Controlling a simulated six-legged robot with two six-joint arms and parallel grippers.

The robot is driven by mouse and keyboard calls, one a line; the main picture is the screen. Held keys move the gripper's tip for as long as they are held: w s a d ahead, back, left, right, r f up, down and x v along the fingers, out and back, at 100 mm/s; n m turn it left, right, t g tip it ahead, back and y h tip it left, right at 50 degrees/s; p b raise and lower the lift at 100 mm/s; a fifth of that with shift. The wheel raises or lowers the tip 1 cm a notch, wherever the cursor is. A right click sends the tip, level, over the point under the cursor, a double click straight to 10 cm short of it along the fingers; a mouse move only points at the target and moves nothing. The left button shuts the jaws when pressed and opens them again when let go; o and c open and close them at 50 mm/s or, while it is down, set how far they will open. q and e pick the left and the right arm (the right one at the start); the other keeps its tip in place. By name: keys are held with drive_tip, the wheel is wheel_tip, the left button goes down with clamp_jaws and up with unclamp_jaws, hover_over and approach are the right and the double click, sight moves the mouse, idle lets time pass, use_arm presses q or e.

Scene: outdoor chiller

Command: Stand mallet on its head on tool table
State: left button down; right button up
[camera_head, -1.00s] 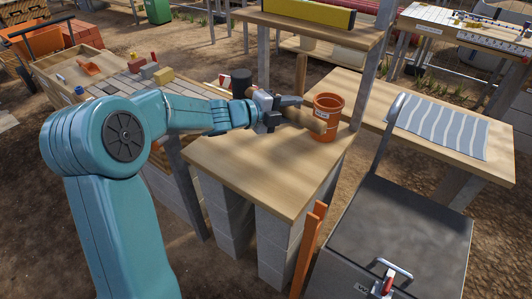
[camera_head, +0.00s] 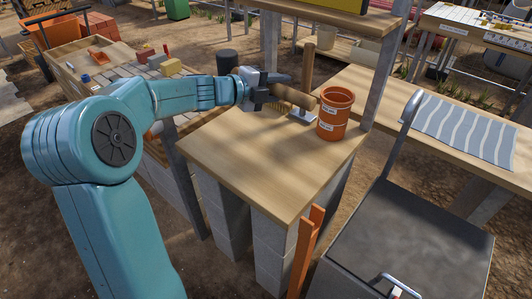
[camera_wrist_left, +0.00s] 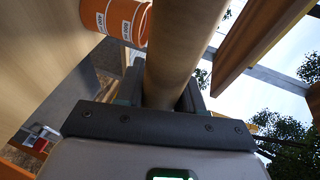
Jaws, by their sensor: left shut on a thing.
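My left gripper (camera_head: 268,90) is shut on the mallet's wooden handle (camera_head: 294,97), above the back part of the tool table (camera_head: 255,165). The handle lies roughly level, its free end pointing right toward the orange pot. A dark cylinder (camera_head: 228,60), which looks like the mallet's head, shows left of the gripper. The join between head and handle is hidden behind the gripper. In the left wrist view the handle (camera_wrist_left: 180,45) runs out between the jaws. My right gripper is not in view.
An orange labelled pot (camera_head: 335,115) stands at the table's back right. An upright wooden shaft (camera_head: 308,62) with a grey metal foot (camera_head: 302,115) stands beside it, just behind the handle. A shelf post (camera_head: 384,75) rises behind. The table's front half is clear.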

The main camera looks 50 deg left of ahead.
use_arm(q)
drive_tip(key=shift+f+b, duration=3.35)
drive_tip(key=shift+f, duration=6)
drive_tip(key=shift+f, duration=0.15)
drive_tip(key=c, duration=1)
unclamp_jaws()
drive_tip(key=shift+f, duration=0.1)
